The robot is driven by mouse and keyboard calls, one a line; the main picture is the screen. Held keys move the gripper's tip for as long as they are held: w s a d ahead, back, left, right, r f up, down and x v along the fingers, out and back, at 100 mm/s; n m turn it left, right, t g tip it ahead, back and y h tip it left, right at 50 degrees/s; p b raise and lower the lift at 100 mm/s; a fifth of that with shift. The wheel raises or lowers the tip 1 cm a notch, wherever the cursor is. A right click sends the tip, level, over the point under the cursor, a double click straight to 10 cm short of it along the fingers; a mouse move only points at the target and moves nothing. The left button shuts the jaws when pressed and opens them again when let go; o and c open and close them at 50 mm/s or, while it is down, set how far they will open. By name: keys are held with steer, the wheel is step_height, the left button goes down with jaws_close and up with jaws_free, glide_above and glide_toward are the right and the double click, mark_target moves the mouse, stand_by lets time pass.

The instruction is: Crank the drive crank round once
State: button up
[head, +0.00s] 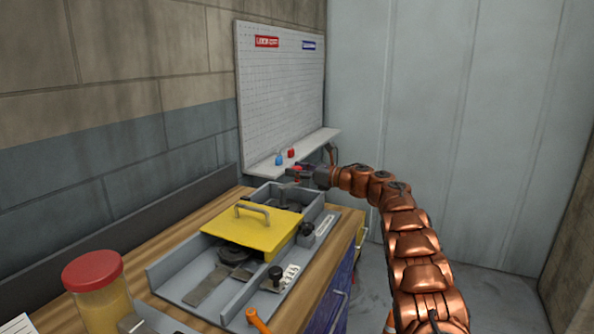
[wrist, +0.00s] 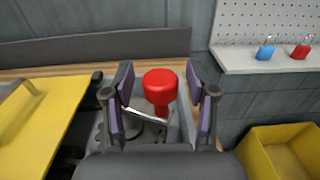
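A red knob (wrist: 160,88) stands upright at the far end of the bench machine, with a bare metal crank arm (wrist: 143,115) beside and below it; I take this for the drive crank. In the wrist view my gripper (wrist: 161,72) is open, with one purple-padded finger on each side of the red knob and gaps showing on both sides. In the head view my gripper (head: 303,169) is at the far end of the machine, close to the red knob (head: 293,173). The lower part of the crank is partly hidden by my gripper.
A grey machine tray (head: 165,283) with a yellow handled cover (head: 240,233) sits on the wooden bench (head: 130,248). A red-lidded jar (head: 97,300) and an orange handle (head: 257,320) are nearer. A yellow bin (wrist: 283,150) is right.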

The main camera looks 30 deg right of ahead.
jaws_close()
stand_by(0.3)
steer(key=b, duration=0.1)
steer(key=h+b, duration=0.1)
steer(key=b, duration=0.1)
steer(key=shift+s+d+f+m+t, duration=0.15)
steer(key=shift+s+f+m+t, duration=0.1)
steer(key=shift+m+t, duration=0.05)
